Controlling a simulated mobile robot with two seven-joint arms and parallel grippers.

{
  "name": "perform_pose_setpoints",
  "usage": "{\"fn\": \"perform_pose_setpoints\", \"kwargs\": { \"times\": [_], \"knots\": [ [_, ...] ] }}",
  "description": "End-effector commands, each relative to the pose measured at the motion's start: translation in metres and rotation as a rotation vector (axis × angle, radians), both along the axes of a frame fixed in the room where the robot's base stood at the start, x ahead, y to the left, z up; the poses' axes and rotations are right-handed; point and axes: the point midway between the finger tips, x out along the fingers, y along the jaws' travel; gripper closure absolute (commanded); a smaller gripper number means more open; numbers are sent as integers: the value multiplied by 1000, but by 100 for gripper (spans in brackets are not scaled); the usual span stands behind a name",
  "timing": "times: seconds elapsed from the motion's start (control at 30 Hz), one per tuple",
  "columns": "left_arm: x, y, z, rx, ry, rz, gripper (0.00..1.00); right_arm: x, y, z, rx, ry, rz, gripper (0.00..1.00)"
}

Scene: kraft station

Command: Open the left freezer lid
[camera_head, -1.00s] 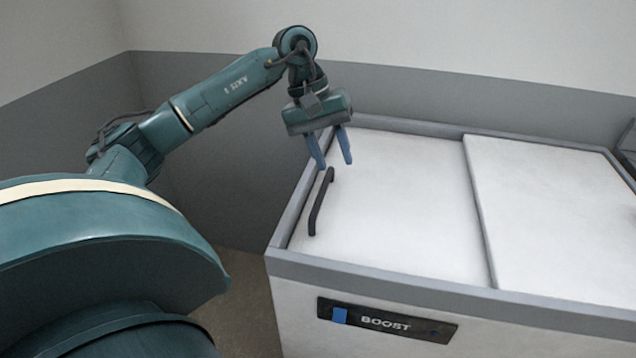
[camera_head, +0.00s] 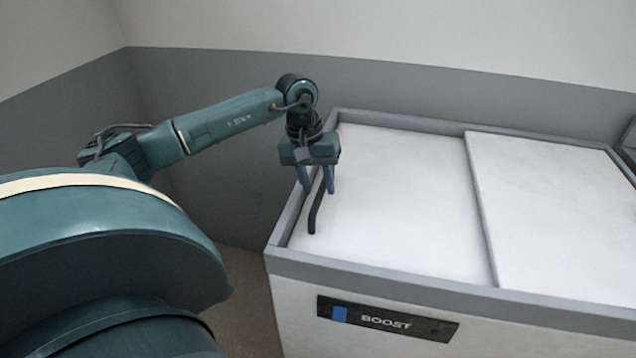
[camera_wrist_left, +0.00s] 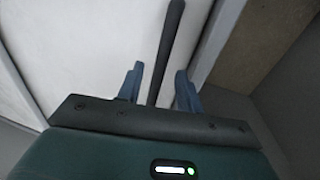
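The white left freezer lid (camera_head: 400,200) lies closed and flat in the freezer's grey frame. Its black bar handle (camera_head: 314,211) runs along the lid's left edge. My left gripper (camera_head: 319,190) is over the far part of the handle, pointing down. In the left wrist view the handle (camera_wrist_left: 168,50) passes between the two blue fingers of the gripper (camera_wrist_left: 157,86), with gaps on both sides. The gripper is open. The far end of the handle is hidden behind the gripper in the head view. My right gripper is not in view.
The right lid (camera_head: 560,215) lies beside the left one, its edge slightly overlapping or higher. The grey freezer rim (camera_head: 290,215) borders the handle closely on the left. A BOOST panel (camera_head: 387,318) is on the front. A grey wall (camera_head: 450,105) stands behind.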

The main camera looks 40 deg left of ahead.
Motion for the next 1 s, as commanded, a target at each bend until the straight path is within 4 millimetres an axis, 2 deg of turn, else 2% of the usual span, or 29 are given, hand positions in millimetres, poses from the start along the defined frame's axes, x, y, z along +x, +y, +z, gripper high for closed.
{"fn": "perform_pose_setpoints", "kwargs": {
  "times": [0.1, 0.37, 0.8, 1.0],
  "knots": [
    [0, -1, -6, -1, 2, 0, 64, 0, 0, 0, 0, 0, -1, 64],
    [0, -1, -7, 0, 1, 0, 64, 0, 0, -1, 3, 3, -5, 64],
    [1, -1, -7, -1, 0, 0, 99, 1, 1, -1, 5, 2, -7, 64],
    [0, -1, -6, -1, 1, 1, 100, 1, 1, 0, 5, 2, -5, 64]
  ]
}}
